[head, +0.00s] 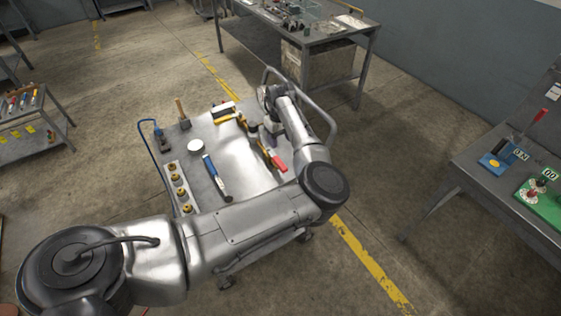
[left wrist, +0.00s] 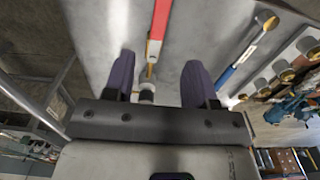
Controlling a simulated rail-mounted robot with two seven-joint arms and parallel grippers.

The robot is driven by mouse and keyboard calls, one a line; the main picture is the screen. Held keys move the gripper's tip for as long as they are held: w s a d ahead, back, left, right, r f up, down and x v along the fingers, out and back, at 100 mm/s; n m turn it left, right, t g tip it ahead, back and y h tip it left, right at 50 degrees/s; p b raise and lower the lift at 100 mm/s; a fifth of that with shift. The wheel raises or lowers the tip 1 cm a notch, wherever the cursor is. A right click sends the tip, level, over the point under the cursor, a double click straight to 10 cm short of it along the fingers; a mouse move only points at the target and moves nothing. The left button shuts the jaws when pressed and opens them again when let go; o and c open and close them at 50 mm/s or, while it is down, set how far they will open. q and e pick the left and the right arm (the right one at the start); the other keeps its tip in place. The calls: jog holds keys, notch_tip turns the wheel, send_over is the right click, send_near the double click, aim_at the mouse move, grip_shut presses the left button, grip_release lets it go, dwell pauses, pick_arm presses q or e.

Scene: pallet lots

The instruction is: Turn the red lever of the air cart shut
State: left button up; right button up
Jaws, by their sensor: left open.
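The air cart (head: 240,158) is a grey metal-topped trolley in the middle of the head view. A red lever (head: 278,163) lies on its right part. In the left wrist view the red lever (left wrist: 157,22) runs up from a brass-coloured piece. My left gripper (head: 268,127) is over the cart's far right part, its fingers mostly hidden by my arm. In the left wrist view the gripper (left wrist: 161,75) is open, with two dark purple fingers apart. The lever's near end shows between and beyond the fingertips; I cannot tell whether they touch. My right gripper is not in view.
A workbench (head: 335,40) stands behind. A table at right holds blue (head: 495,162) and green (head: 541,196) units.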

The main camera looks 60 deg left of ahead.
aim_at(281, 163)
pick_arm(q)
notch_tip(281, 163, down, 10)
jog(key=shift+s+f+b, duration=0.1)
jog(key=shift+b, duration=0.7)
jog(key=shift+f, duration=0.9)
jog(key=c, duration=0.8)
grip_shut()
